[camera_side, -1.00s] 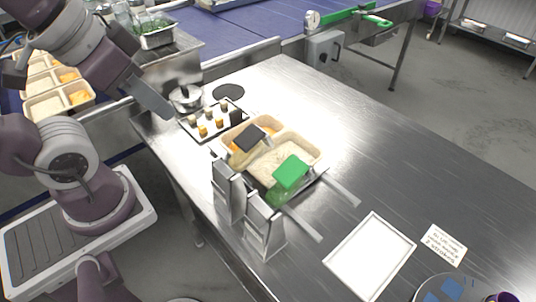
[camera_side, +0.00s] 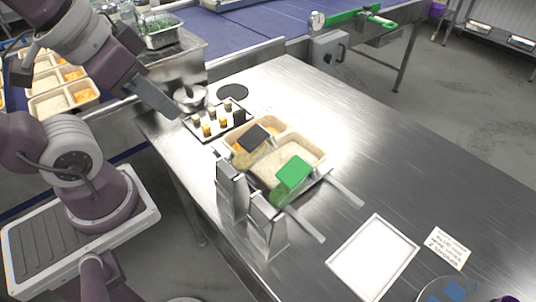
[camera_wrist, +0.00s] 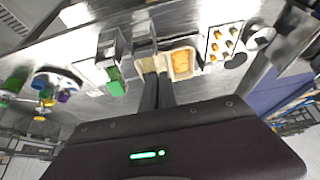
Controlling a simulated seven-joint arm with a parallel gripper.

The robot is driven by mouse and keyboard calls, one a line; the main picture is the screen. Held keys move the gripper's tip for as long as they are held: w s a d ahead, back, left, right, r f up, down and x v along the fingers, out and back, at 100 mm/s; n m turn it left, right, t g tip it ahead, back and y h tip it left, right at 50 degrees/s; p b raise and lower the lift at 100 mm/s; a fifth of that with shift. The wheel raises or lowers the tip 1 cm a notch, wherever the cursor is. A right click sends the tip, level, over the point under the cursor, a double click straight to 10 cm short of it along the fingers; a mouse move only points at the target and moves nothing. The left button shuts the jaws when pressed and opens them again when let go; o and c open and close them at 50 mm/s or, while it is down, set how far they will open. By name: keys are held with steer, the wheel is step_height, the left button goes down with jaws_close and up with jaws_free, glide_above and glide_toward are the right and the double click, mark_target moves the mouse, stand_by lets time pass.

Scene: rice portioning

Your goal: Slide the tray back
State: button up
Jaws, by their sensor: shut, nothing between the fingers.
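A beige tray (camera_side: 319,153) lies on the steel table, with pale rice in its right compartment and orange food in its left one. A scoop with a green part (camera_side: 294,172) and one with a black part (camera_side: 253,137) overlap it in the side view. My gripper (camera_side: 167,103) is shut and empty, up and to the left of the tray, apart from it. In the wrist view my shut fingers (camera_wrist: 157,92) point toward the tray (camera_wrist: 195,66), whose orange food shows just right of them.
Two metal holders (camera_side: 232,190) stand at the tray's near side. A board with small cups (camera_side: 217,122) lies behind it to the left. A white-framed panel (camera_side: 373,257) and a note card (camera_side: 446,248) lie at right. Other filled trays (camera_side: 62,90) sit by the blue conveyor.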

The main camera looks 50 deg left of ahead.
steer(key=o, duration=1.1)
steer(key=w+a+n, duration=0.1)
steer(key=w+n, duration=0.1)
steer(key=w, duration=0.1)
steer(key=w+n+g, duration=0.1)
steer(key=w+n, duration=0.1)
steer(key=w, duration=0.1)
steer(key=w+a+n+g, duration=0.1)
steer(key=w, duration=0.2)
steer(key=shift+a+f+n, duration=0.3)
steer(key=shift+a+n, duration=0.05)
steer(key=shift+n, duration=0.05)
steer(key=w+a+f+n+g, duration=0.1)
steer(key=w+a+f+n, duration=0.4)
steer(key=w, duration=0.3)
steer(key=shift+w+f+n+g, duration=0.25)
steer(key=shift+n+g, duration=0.15)
steer(key=shift+n, duration=0.1)
steer(key=n+g, duration=0.2)
steer(key=n, duration=0.4)
glide_above(240, 119)
step_height(240, 119, down, 10)
steer(key=shift+r, duration=0.2)
steer(key=f, duration=0.7)
steer(key=shift+w+a, duration=0.15)
steer(key=shift+a, duration=0.2)
steer(key=shift+f, duration=0.6)
jaws_close()
